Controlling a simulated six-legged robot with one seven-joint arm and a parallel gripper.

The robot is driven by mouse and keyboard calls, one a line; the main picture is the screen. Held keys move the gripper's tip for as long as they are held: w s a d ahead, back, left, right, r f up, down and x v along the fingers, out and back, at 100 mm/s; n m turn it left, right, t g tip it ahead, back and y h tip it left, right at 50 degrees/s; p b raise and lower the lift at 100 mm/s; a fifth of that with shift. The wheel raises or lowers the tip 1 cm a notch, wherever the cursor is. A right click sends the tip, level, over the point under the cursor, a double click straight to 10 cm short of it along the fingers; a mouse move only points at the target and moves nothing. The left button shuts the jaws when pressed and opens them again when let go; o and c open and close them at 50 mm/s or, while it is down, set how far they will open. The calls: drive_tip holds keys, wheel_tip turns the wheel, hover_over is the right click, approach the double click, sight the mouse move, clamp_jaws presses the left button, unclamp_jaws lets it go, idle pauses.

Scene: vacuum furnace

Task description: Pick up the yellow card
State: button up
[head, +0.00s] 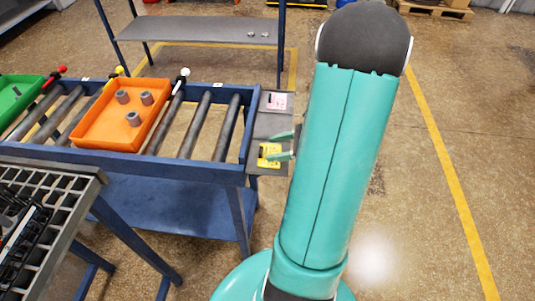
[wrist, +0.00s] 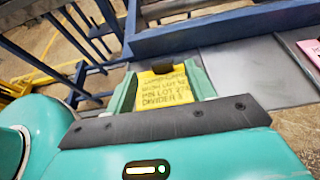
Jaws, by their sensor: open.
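The yellow card (head: 268,155) lies on a grey side plate at the right end of the roller conveyor. In the wrist view the yellow card (wrist: 165,88) shows handwritten-style dark lettering, including "PIN LOT" and "DIVIDER". A small dark piece is at its far edge. My gripper (head: 282,146) is open at the card, its teal fingers partly hidden behind my arm. In the wrist view my gripper (wrist: 161,78) has one finger on each side of the card. I cannot tell whether the fingers touch it.
A pink card (head: 277,101) lies farther back on the same grey plate (head: 271,124). An orange tray (head: 120,115) with several grey cylinders and a green tray (head: 17,97) sit on the blue conveyor (head: 215,172). A dark grate table (head: 70,205) stands at left. Floor at right is clear.

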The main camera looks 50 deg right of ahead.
sight(261, 150)
drive_tip(key=x, duration=0.5)
drive_tip(key=c, duration=1)
drive_tip(key=shift+c, duration=0.2)
